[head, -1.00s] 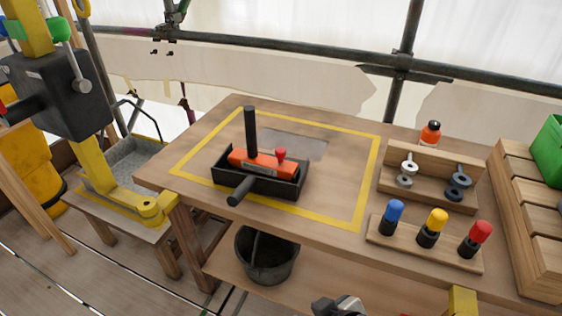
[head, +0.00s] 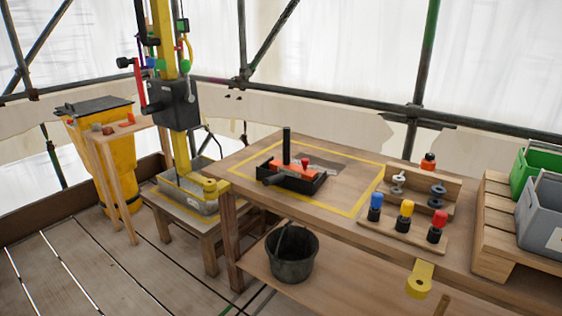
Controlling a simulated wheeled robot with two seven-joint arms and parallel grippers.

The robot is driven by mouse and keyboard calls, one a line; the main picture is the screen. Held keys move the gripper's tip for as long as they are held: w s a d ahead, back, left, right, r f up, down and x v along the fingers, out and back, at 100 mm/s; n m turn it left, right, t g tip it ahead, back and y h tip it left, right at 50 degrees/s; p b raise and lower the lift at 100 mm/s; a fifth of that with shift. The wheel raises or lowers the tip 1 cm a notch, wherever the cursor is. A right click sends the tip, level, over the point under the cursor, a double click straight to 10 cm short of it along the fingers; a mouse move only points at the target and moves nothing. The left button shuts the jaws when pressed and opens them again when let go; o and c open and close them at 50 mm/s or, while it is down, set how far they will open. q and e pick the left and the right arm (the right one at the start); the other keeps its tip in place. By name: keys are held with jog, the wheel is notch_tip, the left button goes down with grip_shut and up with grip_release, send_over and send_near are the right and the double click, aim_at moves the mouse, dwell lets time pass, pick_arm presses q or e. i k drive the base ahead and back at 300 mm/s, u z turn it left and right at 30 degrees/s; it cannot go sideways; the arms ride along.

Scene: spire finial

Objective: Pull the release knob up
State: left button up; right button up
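A small red knob (head: 305,162) stands on an orange block (head: 290,170) in a black tray (head: 300,185) on the workbench. A black upright handle (head: 287,146) rises beside it, and another black handle lies low at the tray's front left. At the left, a yellow mast (head: 163,40) carries a dark grey box (head: 174,104) with a metal lever and small coloured fittings. I cannot tell for sure which part is the release knob. Neither of my grippers shows in the head view, and nothing is seen touching these parts.
The workbench (head: 345,212) has a yellow taped outline around the tray. A wooden rack with blue, yellow and red-topped pegs (head: 407,209) stands to the right, near crates (head: 540,205). A black bucket (head: 292,255) sits below. The plank floor (head: 90,265) is open at the front left.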

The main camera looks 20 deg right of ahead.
aim_at(304, 162)
jog(key=u, duration=0.55)
jog(key=i, duration=1.6)
jog(key=z, duration=0.85)
